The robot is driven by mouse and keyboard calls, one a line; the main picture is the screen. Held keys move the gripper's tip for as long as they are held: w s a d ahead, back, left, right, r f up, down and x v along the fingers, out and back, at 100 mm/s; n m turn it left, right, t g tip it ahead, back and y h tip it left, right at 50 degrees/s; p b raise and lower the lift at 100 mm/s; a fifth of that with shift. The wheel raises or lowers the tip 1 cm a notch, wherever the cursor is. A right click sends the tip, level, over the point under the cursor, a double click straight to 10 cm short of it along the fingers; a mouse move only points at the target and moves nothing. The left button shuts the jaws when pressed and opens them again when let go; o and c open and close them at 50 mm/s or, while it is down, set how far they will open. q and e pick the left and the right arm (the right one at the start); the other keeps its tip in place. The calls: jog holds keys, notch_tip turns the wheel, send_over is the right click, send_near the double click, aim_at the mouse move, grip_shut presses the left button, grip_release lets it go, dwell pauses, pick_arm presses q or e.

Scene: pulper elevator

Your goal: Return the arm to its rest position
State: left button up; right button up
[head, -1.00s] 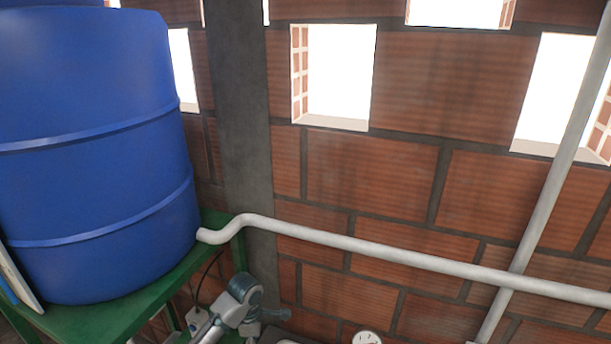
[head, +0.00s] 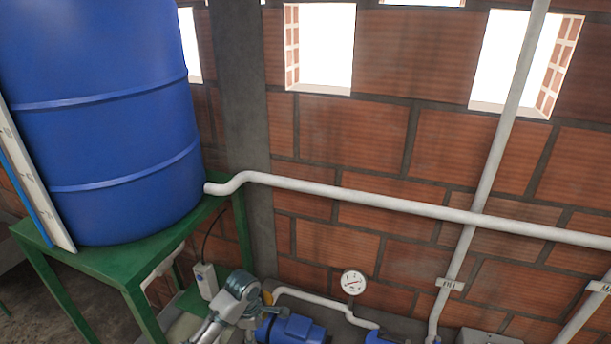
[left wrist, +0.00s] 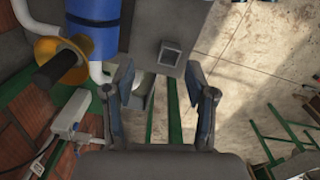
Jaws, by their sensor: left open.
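My left gripper (left wrist: 165,97) shows in the left wrist view with its two dark fingers spread apart and nothing between them. A grey surface, a pale block and green bars lie beyond the fingers. In the head view a grey and teal part of my arm (head: 236,297) shows at the lower edge, in front of the green stand and beside a blue motor (head: 291,329). I cannot make out the gripper's fingers there. My right gripper is in neither view.
A blue barrel (head: 110,120) stands on a green stand (head: 125,262). A white pipe (head: 380,208) runs along the brick wall, with a gauge (head: 352,283) below. In the left wrist view, a blue cylinder (left wrist: 92,28) and orange disc (left wrist: 55,60) are at upper left; open floor (left wrist: 250,60) is right.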

pick_arm(q)
jog(key=s+d+f+m+t+h, duration=0.1)
jog(key=s+d+f+m+h, duration=0.15)
jog(key=s+f+m, duration=0.95)
jog(key=s+a+f+m+t+y, duration=0.1)
jog(key=s+a+m, duration=0.3)
jog(key=s, duration=0.6)
jog(key=s+a+f+m+t+y, duration=0.1)
jog(key=s+a+f+m+y, duration=0.15)
jog(key=s+a, duration=0.5)
notch_tip(320, 180, down, 28)
jog(key=s+d+b, duration=0.2)
jog(key=s+b, duration=0.1)
jog(key=b, duration=0.2)
jog(key=s+a+f+g+b, duration=0.1)
jog(key=s+f+b, duration=0.1)
jog(key=s+f, duration=0.6)
jog(key=s+a+f+g+b, duration=0.1)
jog(key=s+a+f+b, duration=0.1)
jog(key=s+f, duration=0.7)
notch_tip(320, 180, down, 6)
jog(key=shift+s+r+h, duration=0.2)
jog(key=shift+s+h, duration=0.1)
jog(key=shift+s+m, duration=0.25)
jog(key=shift+c, duration=0.2)
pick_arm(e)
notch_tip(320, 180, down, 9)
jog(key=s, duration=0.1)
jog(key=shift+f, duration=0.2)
